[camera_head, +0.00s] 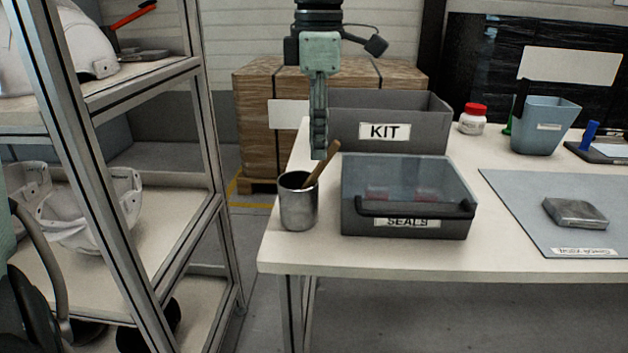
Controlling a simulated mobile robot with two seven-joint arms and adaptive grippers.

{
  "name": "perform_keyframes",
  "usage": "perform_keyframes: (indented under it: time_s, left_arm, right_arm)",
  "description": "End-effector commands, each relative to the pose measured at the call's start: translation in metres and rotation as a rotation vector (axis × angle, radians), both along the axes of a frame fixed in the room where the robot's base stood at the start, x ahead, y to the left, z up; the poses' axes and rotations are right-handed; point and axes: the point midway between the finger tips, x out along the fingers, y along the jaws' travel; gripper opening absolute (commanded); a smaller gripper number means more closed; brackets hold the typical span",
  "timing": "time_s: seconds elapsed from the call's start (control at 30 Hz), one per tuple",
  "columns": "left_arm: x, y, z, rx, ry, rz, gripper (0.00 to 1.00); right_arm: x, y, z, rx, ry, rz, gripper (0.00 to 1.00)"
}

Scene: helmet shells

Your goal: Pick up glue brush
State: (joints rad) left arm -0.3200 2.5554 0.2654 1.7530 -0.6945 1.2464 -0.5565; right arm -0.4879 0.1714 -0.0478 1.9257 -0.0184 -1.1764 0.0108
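The glue brush (323,164) shows as a brown wooden handle leaning to the right out of a metal cup (298,206). Its lower end is hidden inside the cup. The cup stands upright at the table's left front corner. My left gripper (319,154) points straight down above the cup, with its fingertips at the upper part of the handle in the picture. I see its fingers edge-on, so I cannot tell whether they touch the handle or how far apart they are. My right gripper is not in view.
A lidded SEALS bin (404,193) stands right of the cup, with a grey KIT bin (420,131) behind it. A mat (520,205) carries a metal block (575,213). A red-capped jar (472,121) stands farther back. A metal shelf rack (112,185) stands at left.

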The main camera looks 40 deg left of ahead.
Motion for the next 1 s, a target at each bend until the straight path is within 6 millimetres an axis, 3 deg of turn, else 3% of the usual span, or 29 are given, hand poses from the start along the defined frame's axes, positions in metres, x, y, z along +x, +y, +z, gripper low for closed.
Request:
perform_keyframes:
  time_s: [0.3, 0.63, 0.93, 1.0]
  left_arm:
    - [0.004, 0.006, -0.044, -0.001, 0.001, 0.001, 0.38]
    - [0.005, 0.006, -0.051, -0.002, -0.002, 0.003, 0.38]
    - [0.005, 0.006, -0.051, -0.002, -0.002, 0.003, 0.01]
    - [0.005, 0.006, -0.051, -0.002, -0.002, 0.003, 0.0]
  right_arm:
    - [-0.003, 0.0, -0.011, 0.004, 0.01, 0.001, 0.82]
    - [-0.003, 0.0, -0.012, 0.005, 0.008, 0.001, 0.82]
    - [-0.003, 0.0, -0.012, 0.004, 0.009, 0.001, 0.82]
    - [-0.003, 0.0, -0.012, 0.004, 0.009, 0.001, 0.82]
